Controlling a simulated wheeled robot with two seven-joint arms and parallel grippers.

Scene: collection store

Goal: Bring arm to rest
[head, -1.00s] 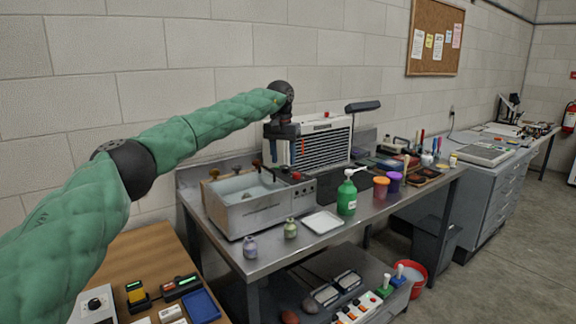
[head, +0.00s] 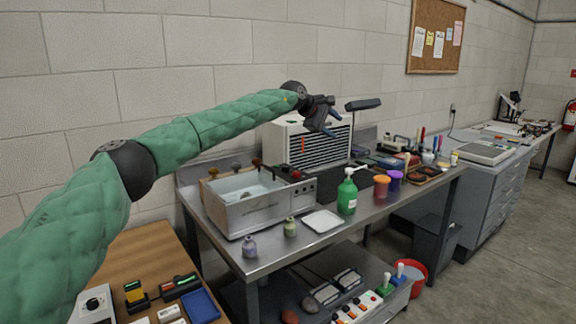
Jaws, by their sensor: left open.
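My left arm (head: 165,150), in a green quilted sleeve, reaches in from the left across the wall in the head view. My left gripper (head: 331,122) is open and looks empty, its fingers angled down to the right. It is raised above the bench, and in the picture it overlaps the white louvred unit (head: 280,141). I cannot tell how far it is from that unit. My right gripper is not in view.
A metal bench (head: 277,247) carries a steel bath (head: 248,207), a white tray (head: 323,221), a green pump bottle (head: 347,196) and small jars. A dark lamp head (head: 363,104) stands close right of the gripper. A wooden table (head: 140,250) is at lower left.

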